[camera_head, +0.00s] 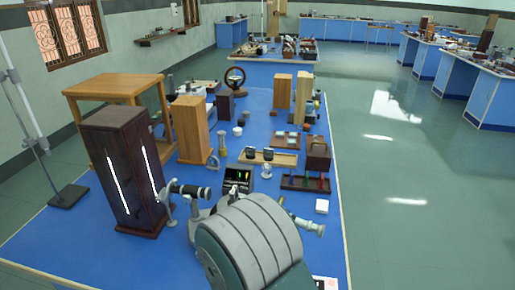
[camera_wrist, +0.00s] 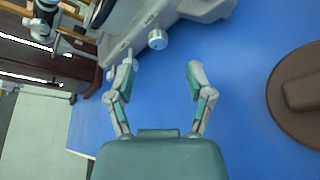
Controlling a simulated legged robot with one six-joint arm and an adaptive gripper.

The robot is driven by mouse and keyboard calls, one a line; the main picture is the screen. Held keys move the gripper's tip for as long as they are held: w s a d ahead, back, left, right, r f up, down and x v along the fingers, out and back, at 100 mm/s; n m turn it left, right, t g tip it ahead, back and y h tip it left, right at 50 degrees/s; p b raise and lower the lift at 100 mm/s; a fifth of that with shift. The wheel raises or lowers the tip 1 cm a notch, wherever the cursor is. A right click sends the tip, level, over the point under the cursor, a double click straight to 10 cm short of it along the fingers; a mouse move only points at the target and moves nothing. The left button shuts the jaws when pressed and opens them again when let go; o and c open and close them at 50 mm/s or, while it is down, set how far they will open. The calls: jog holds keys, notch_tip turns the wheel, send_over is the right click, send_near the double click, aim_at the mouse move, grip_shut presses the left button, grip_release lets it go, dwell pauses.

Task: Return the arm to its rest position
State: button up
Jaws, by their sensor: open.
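My gripper (camera_wrist: 160,68) is open in the wrist view, with its two fingers apart and nothing between them. Beyond the fingertips is the grey base of a spectrometer (camera_wrist: 208,8), with a round silver knob on it. The fingers look apart from the base, though the gap is hard to judge. In the head view, a grey arm link of mine covers the bottom middle and hides much of the spectrometer. One tube of it (camera_head: 188,190) shows to the left of my link and another (camera_head: 308,226) to the right. My gripper is hidden there.
A tall dark wooden lamp box (camera_head: 110,150) with bright slits stands left of my arm. Wooden boxes, a meter (camera_head: 238,180) and small parts crowd the blue bench (camera_head: 60,240) beyond. A brown disc (camera_wrist: 282,108) lies right of my gripper. Green floor (camera_head: 400,240) is clear at right.

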jog(key=s+d+r+m+g+h, duration=0.1)
jog(key=d+r+m+g+h, duration=0.2)
jog(key=d+r+m+h, duration=0.7)
jog(key=s+d+r+m+g+h, duration=0.1)
jog(key=d+r+m+g+h, duration=0.3)
jog(key=d, duration=0.9)
jog(key=s+d+r+m+g+y, duration=0.4)
jog(key=s+m+g+y, duration=0.1)
jog(key=s+m, duration=0.5)
jog(key=s+a+r+m+t+y, duration=0.3)
jog(key=a+r+m+y, duration=0.1)
jog(key=a+r+y, duration=0.2)
jog(key=shift+s+r+y, duration=0.3)
jog(key=shift+r+y, duration=0.15)
jog(key=shift+y, duration=0.15)
